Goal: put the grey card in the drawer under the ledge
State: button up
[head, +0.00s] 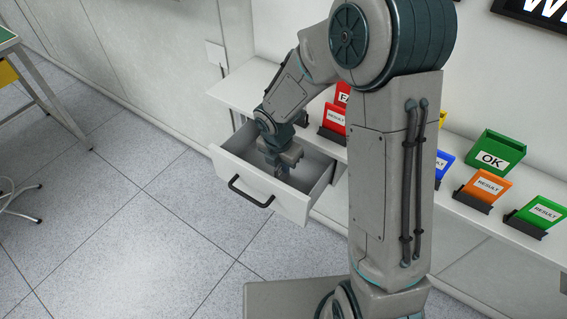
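The white drawer (290,206) under the ledge (238,92) is pulled open, with a dark bar handle on its front. My gripper (282,173) points down inside the drawer opening, behind the front panel. The fingers are small and partly dark against the drawer's inside, so I cannot tell whether they are open or shut. I do not make out a grey card in the gripper, in the drawer or on the ledge. The near part of the drawer floor is hidden by the front panel, and my arm hides part of the ledge.
On the ledge stand a red card (334,118), a blue card (445,160), an orange card (486,187) and a green card (541,211) in dark holders. A green OK bin (500,143) stands behind them. A table (40,75) is at far left. The floor left of the drawer is clear.

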jog(key=o, duration=0.4)
jog(key=shift+c, duration=0.2)
notch_tip(320, 180, up, 12)
jog(key=s+a+p, duration=0.1)
jog(key=s+p, duration=0.1)
jog(key=s+d+r+m, duration=0.4)
jog(key=s+d+m, duration=0.2)
jog(key=m, duration=0.8)
jog(key=s+d+r+m+t+y, duration=0.1)
jog(key=s+d+r+m, duration=0.3)
jog(key=s+m, duration=0.5)
jog(key=shift+s+d+r+m+t, duration=0.3)
jog(key=shift+d+m, duration=0.8)
jog(key=shift+m, duration=1.6)
jog(key=shift+f, duration=0.1)
